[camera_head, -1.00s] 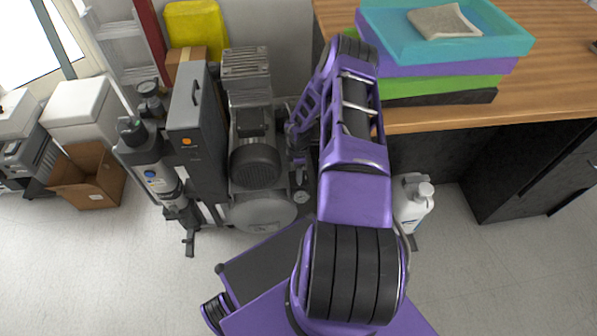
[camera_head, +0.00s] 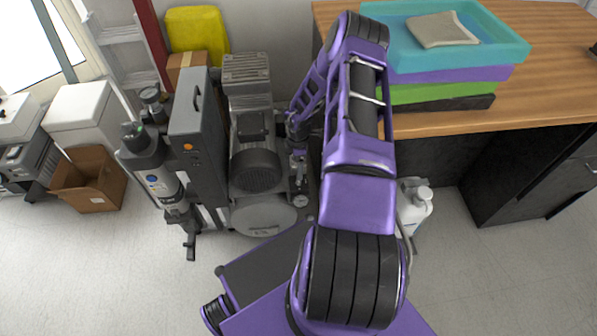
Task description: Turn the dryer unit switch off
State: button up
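The tall grey box (camera_head: 194,115) with a top handle appears to be the dryer unit. It stands left of the compressor motor (camera_head: 254,168). A small round orange spot (camera_head: 187,147) on its front may be its switch; its setting is too small to read. My gripper (camera_head: 298,174) is small in the view, beyond my purple forearm, at the right side of the compressor. It is apart from the grey box, with the motor between them. Its fingers are too small and unclear to tell whether they are open or shut.
A cylindrical filter unit (camera_head: 152,170) with gauges stands left of the grey box. A wooden counter (camera_head: 440,119) with stacked trays (camera_head: 512,47) lies right of my arm. A white bottle (camera_head: 413,208) stands below it. A cardboard box (camera_head: 90,185) sits at left. Floor in front is clear.

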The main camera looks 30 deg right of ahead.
notch_tip(320, 180, up, 11)
jog(key=p, duration=0.1)
jog(key=shift+f+p, duration=0.15)
jog(key=shift+p, duration=0.15)
dwell(0.4)
